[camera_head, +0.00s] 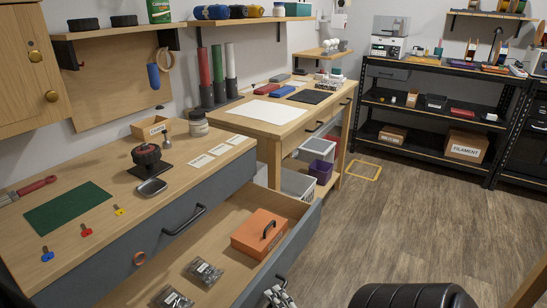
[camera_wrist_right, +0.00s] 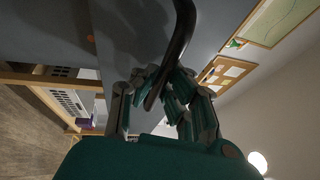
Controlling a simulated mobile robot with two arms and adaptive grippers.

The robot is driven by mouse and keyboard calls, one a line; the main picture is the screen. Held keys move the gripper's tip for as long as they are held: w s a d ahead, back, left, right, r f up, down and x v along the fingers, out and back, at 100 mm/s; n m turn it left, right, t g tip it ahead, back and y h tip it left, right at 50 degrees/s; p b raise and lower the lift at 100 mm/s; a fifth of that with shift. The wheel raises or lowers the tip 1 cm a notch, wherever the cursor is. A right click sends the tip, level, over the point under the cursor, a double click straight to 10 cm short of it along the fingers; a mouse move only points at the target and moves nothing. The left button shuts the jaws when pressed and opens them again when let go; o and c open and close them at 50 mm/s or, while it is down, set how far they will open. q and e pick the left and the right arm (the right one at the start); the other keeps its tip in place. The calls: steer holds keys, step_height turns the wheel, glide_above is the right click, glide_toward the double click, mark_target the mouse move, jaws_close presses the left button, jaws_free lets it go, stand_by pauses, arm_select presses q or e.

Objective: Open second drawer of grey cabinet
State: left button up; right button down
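The grey cabinet (camera_head: 110,270) with a wooden top stands at the left in the head view. Its top drawer is closed, with a black bar handle (camera_head: 184,221). The drawer below (camera_head: 228,205) is pulled well out. It holds an orange box (camera_head: 259,234) and bags of small parts (camera_head: 203,271). My right gripper (camera_head: 279,296) is at this drawer's front, low in the head view. In the right wrist view its fingers (camera_wrist_right: 162,95) lie on both sides of the black handle (camera_wrist_right: 181,35) and appear closed on it. My left gripper is not in view.
A wooden workbench (camera_head: 265,125) stands beyond the cabinet, with a purple bin (camera_head: 320,170) beneath. A black shelf rack (camera_head: 440,110) lines the back wall. The wooden floor (camera_head: 400,220) right of the open drawer is largely clear.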

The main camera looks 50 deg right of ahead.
steer(key=c, duration=1.4)
jaws_free()
steer(key=shift+f, duration=0.1)
steer(key=v, duration=1.2)
